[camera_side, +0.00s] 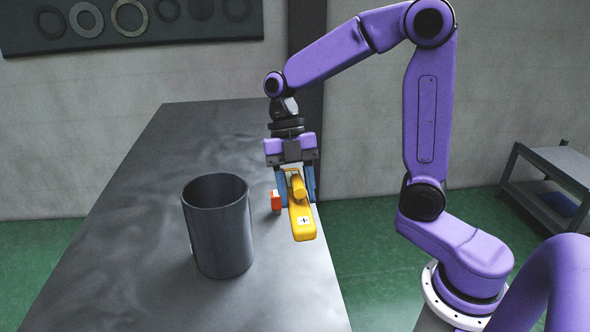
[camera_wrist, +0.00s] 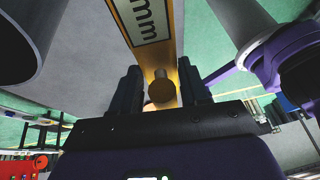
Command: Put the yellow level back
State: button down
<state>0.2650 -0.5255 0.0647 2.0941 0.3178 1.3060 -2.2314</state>
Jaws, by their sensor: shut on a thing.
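The yellow level (camera_side: 303,222) is a bar with a small marked white label, held between the fingers of my gripper (camera_side: 296,188) near the table's right edge. In the wrist view the level (camera_wrist: 174,52) runs away from the fingers (camera_wrist: 161,80), with a white printed plate on it. A round brownish-yellow knob (camera_wrist: 161,91) on it sits between the two dark fingers. My gripper is shut on the level and points down. I cannot tell exactly how high the level hangs above the table.
A grey open-topped cylinder (camera_side: 222,232) stands upright on the dark table (camera_side: 130,235), left of the level; its wall shows in the wrist view (camera_wrist: 22,45). A small orange-red thing (camera_side: 276,201) is just left of the gripper. A low shelf (camera_side: 550,190) stands far right. Rings (camera_side: 130,17) hang on the wall.

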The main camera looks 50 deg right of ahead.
aim_at(286, 177)
notch_tip(286, 177, down, 12)
jog(key=shift+f, duration=0.2)
dwell(0.4)
jog(key=shift+f, duration=2.85)
jog(key=shift+f, duration=0.6)
jog(key=shift+c, duration=2.4)
grip_release()
jog(key=v, duration=1.7)
jog(key=shift+d+r, duration=0.2)
jog(key=shift+d, duration=0.1)
jog(key=shift+s, duration=0.1)
